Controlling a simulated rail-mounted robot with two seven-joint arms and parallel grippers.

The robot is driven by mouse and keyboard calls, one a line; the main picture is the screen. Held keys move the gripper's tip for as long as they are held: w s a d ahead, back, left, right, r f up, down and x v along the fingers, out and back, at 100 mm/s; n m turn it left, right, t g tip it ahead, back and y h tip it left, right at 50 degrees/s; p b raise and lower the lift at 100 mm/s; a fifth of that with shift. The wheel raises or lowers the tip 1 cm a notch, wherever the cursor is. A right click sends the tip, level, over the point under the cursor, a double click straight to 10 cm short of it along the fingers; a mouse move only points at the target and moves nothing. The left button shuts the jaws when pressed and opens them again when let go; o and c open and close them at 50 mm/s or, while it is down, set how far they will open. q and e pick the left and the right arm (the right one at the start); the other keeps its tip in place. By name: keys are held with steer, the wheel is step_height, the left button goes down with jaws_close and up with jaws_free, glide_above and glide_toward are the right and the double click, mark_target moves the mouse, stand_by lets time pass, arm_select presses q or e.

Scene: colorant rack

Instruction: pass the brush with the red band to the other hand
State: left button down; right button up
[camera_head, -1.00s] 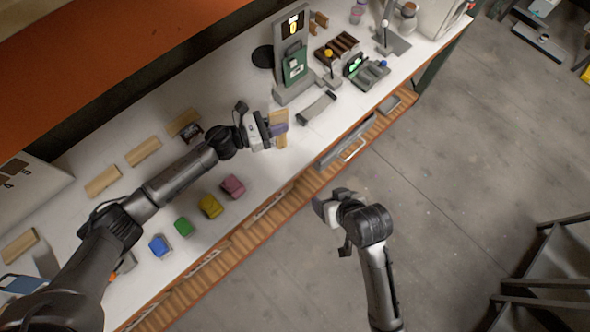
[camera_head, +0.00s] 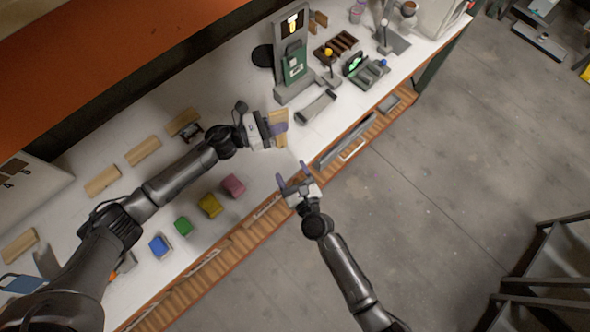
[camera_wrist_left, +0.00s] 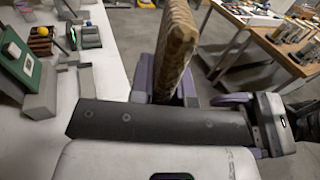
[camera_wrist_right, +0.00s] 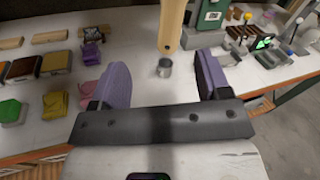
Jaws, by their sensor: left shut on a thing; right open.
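My left gripper (camera_head: 279,129) is shut on a pale wooden brush (camera_head: 280,115) above the worktop. In the left wrist view the brush (camera_wrist_left: 176,45) stands up between the purple fingers (camera_wrist_left: 165,92). Its red band does not show in any view. My right gripper (camera_head: 294,174) is open and empty, just below the left gripper in the head view, over the worktop's front edge. In the right wrist view the brush's wooden end (camera_wrist_right: 172,25) hangs ahead, beyond and between the spread purple fingers (camera_wrist_right: 160,82), apart from them.
A grey stand with a green panel (camera_head: 294,65) is further right. Open floor (camera_head: 440,190) lies in front.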

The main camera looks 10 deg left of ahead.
mark_target(281, 139)
steer(key=w+a+m, duration=0.1)
steer(key=w+a, duration=0.1)
steer(key=w, duration=0.1)
steer(key=w+a+m, duration=0.1)
steer(key=w+a, duration=0.1)
steer(key=w, duration=0.2)
steer(key=w+a+m, duration=0.1)
steer(key=w+a, duration=0.1)
steer(key=w, duration=0.1)
steer(key=shift+w+r+m+t+h, duration=0.2)
steer(key=shift+r+m+t+h, duration=0.1)
steer(key=shift+t+h, duration=0.1)
steer(key=shift+c, duration=0.3)
steer(key=c, duration=0.9)
arm_select(q)
steer(key=c, duration=1)
jaws_free()
arm_select(e)
steer(key=shift+c, duration=0.3)
